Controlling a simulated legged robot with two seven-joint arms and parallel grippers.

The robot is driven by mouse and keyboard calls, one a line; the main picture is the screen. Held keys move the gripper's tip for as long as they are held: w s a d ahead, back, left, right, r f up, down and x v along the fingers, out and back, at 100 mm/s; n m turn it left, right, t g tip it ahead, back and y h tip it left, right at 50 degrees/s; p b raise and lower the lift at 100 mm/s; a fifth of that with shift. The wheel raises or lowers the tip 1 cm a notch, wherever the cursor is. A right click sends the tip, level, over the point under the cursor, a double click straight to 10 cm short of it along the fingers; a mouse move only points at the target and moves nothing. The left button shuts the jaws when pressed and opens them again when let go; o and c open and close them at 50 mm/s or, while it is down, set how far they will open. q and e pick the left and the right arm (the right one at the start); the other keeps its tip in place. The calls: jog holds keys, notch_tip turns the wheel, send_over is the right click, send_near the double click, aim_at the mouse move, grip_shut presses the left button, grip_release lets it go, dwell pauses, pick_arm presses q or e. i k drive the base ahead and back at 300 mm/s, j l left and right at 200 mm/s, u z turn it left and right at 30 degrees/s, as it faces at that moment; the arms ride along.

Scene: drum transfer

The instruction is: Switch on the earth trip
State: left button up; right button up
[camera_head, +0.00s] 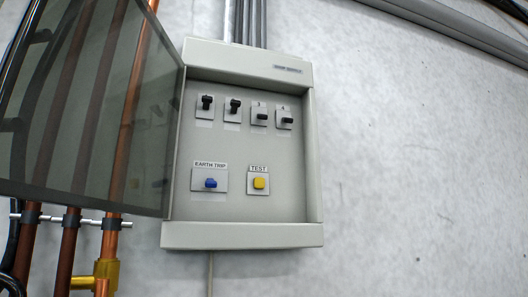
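A light grey electrical box (251,236) is fixed on the wall, with its tinted door (75,105) swung open to the left. Inside, at the lower left, a blue switch (211,183) sits on a plate under the label "EARTH TRIP" (210,164). To its right a yellow button (259,183) sits under the label "TEST" (258,169). Above is a row of several black switches, including the leftmost one (207,102). The two left ones look upright and the two right ones look turned sideways. Neither of my grippers is in view.
Copper and dark pipes (111,240) run up the wall at the left, partly behind the open door, with a brass fitting (106,270) low down. Grey conduits (455,30) cross the upper right. The wall (425,180) right of the box is bare.

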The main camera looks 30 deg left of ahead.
aim_at(210, 183)
jog(key=u, duration=0.4)
jog(key=j+u, duration=0.15)
jog(key=u, duration=0.2)
jog(key=k+j+u, duration=0.1)
jog(key=u, duration=0.3)
